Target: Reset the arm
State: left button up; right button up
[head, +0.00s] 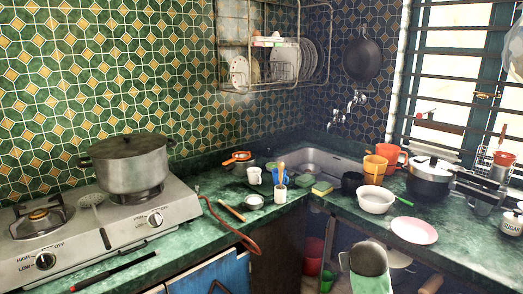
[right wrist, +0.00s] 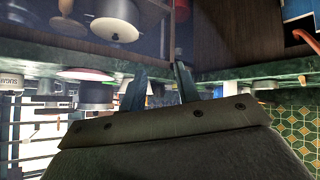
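My right gripper (right wrist: 160,72) shows in the right wrist view, its two dark fingers apart with nothing between them. That view is upside down, with the green counter edge behind the fingers and cabinet space above them in the picture. In the head view I cannot make out the right gripper's fingers. A dark rounded part at the bottom, right of centre, in front of the counter appears to be my own arm. My left gripper is in neither view. The gas hotplate (head: 100,240) stands on the counter at the left, with a lidded pot (head: 127,170) on its rear right burner.
The green counter (head: 290,230) turns a corner. A sink (head: 318,163), white bowl (head: 376,200), pink plate (head: 414,231) and black lidded pot (head: 430,182) are on its right side. A red hose (head: 228,228) hangs over the front edge. A wire rack (head: 275,85) hangs above.

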jog(key=s+a+f+n+g+y, duration=0.1)
jog(key=s+a+f, duration=0.3)
jog(key=s, duration=0.3)
jog(key=s+a+f+g+y, duration=0.1)
jog(key=s+a+f+y, duration=0.1)
jog(key=s+a+f, duration=0.3)
jog(key=s+a+f+n+g+y, duration=0.1)
jog(key=s+a+f, duration=0.2)
jog(key=s, duration=0.5)
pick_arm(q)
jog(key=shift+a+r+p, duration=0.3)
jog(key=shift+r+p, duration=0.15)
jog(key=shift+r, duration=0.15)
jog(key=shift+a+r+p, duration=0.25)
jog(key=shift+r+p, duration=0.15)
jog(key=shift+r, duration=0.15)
pick_arm(e)
jog(key=s+f+g, duration=0.1)
jog(key=s+f, duration=0.2)
jog(key=s, duration=0.4)
jog(key=s+a+f+g, duration=0.1)
jog(key=s+f, duration=0.3)
jog(key=s, duration=0.3)
jog(key=s+a+f+g, duration=0.1)
jog(key=s+f+g, duration=0.1)
jog(key=s, duration=0.4)
jog(key=shift+s+a+f, duration=0.15)
jog(key=shift+s+f, duration=0.25)
jog(key=shift+f, duration=0.5)
